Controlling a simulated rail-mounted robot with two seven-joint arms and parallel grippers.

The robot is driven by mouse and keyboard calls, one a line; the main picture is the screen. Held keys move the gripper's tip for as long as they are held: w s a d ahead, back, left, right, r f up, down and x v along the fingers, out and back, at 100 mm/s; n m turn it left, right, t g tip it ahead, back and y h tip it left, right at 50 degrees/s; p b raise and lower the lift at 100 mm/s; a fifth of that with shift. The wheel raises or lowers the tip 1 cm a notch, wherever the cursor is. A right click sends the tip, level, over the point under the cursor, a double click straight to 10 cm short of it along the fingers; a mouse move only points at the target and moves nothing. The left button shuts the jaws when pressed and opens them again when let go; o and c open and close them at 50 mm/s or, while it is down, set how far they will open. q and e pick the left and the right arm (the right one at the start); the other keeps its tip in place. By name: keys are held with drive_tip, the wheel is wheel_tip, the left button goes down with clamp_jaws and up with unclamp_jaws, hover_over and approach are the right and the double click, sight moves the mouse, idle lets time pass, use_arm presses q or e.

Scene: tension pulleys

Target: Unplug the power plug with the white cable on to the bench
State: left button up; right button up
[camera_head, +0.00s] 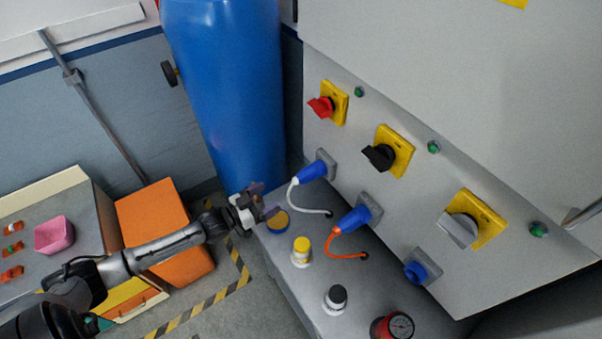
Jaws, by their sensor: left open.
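The blue power plug with the white cable (311,172) sits in the upper socket on the grey panel. Its white cable (293,197) curves down from the plug to the bench top (315,270). My left gripper (264,200) is open and empty. In the picture it is just left of the white cable and the plug, near the bench's left edge, and appears apart from both. My right gripper does not show.
A second blue plug with an orange cable (351,220) is in the socket beside it. A yellow-topped knob (301,251), a black-topped knob (335,299) and a gauge (393,327) stand on the bench. A blue cylinder (228,95) rises behind my left gripper.

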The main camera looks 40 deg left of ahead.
use_arm(q)
drive_tip(key=s+d+f+g+y, duration=0.1)
drive_tip(key=s+d+f+g, duration=0.25)
drive_tip(key=s+d, duration=0.3)
drive_tip(key=s+d+f+g+y, duration=0.1)
drive_tip(key=s+d+f+g, duration=0.3)
drive_tip(key=d, duration=0.4)
drive_tip(key=s+d+r+g+y, duration=0.1)
drive_tip(key=s+d+g, duration=0.1)
drive_tip(key=s, duration=0.5)
drive_tip(key=s+d+r+n+g+y, duration=0.1)
drive_tip(key=s+d+r+g, duration=0.1)
drive_tip(key=s+g, duration=0.2)
drive_tip(key=s, duration=0.3)
drive_tip(key=shift+d+r, duration=0.15)
drive_tip(key=shift+r, duration=0.15)
drive_tip(key=shift+s, duration=0.1)
drive_tip(key=shift+c, duration=0.4)
